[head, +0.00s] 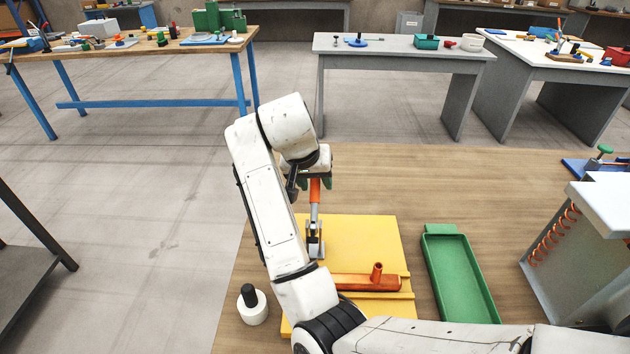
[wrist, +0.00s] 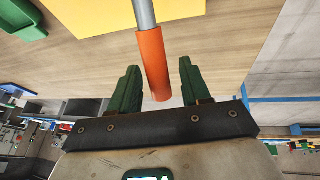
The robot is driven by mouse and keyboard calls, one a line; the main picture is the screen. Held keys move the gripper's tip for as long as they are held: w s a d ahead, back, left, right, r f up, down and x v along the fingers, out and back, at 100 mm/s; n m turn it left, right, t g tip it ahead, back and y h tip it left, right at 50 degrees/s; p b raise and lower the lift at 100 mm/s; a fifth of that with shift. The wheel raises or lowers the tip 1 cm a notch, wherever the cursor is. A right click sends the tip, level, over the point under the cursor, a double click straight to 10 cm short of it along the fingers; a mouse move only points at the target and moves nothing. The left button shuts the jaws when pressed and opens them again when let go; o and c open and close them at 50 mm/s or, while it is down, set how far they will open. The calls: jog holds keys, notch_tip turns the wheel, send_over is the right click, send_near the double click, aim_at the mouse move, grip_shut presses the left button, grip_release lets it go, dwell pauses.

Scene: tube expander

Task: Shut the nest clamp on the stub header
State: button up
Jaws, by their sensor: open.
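The nest clamp (head: 315,235) stands on the yellow plate (head: 360,235), its grey lever upright with an orange handle (head: 315,190) at the top. The stub header (head: 352,282), an orange bar with a short upright stub, lies on the plate in front of the clamp, partly hidden by my arm. My gripper (head: 315,183) is open at the handle. In the wrist view the orange handle (wrist: 153,65) stands between the two green fingers (wrist: 158,88), with a gap visible on both sides.
A green tray (head: 459,275) lies to the right of the plate. A white cylinder with a black knob (head: 252,304) stands to its left. A grey-white cabinet with an orange coil (head: 585,250) stands at the right. The wooden table behind the plate is clear.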

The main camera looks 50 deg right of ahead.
grip_shut()
dwell(0.5)
